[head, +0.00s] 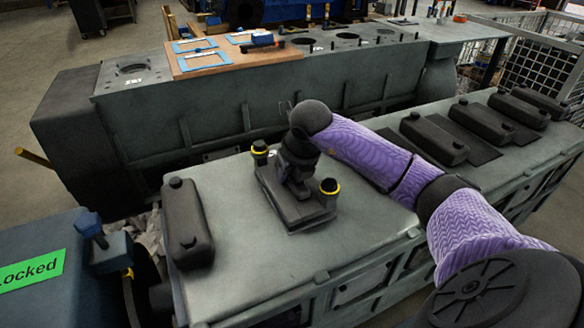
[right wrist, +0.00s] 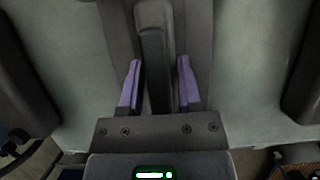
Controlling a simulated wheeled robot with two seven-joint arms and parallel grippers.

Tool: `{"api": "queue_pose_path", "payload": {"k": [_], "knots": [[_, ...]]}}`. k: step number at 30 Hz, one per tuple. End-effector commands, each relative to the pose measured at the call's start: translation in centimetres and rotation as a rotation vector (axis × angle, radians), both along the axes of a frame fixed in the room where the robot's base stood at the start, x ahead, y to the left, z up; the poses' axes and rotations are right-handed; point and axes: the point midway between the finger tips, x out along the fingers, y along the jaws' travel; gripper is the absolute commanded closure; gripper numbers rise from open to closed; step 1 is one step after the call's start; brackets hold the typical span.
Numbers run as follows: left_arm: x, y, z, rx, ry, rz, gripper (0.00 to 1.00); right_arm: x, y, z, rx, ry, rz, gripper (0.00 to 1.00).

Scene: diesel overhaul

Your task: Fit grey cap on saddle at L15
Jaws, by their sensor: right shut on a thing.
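My right gripper (head: 297,170) points down over the grey engine block in the head view. In the right wrist view its two purple fingers (right wrist: 159,82) are closed on the dark upright rib of the grey cap (right wrist: 155,50). In the head view a dark grey base piece (head: 295,212), seemingly the saddle, lies beneath the gripper. My left gripper is not in view.
A dark cover (head: 187,222) lies left of the saddle on the same block; several similar covers (head: 433,138) lie to the right. A blue box with a green "Locked" label (head: 32,271) is at lower left. A wooden board (head: 230,62) lies on the block behind.

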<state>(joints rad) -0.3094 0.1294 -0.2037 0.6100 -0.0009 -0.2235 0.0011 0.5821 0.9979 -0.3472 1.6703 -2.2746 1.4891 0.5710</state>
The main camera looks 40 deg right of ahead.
Motion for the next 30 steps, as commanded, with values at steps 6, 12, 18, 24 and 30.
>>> {"api": "queue_pose_path", "payload": {"k": [6, 12, 18, 24, 30], "knots": [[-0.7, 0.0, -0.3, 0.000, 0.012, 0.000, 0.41, 0.1, 0.0, -0.3, -0.001, -0.004, 0.000, 1.00], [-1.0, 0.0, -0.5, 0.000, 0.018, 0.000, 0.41, 0.1, 0.0, -0.6, -0.001, -0.004, 0.000, 1.00], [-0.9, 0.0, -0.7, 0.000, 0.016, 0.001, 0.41, 0.1, 0.0, -1.0, 0.000, -0.004, 0.000, 1.00], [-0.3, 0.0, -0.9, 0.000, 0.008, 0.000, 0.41, 0.1, 0.0, -1.2, 0.000, -0.004, 0.000, 1.00], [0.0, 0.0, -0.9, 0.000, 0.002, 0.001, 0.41, 0.1, 0.0, -1.2, 0.000, -0.004, 0.000, 1.00]]}}
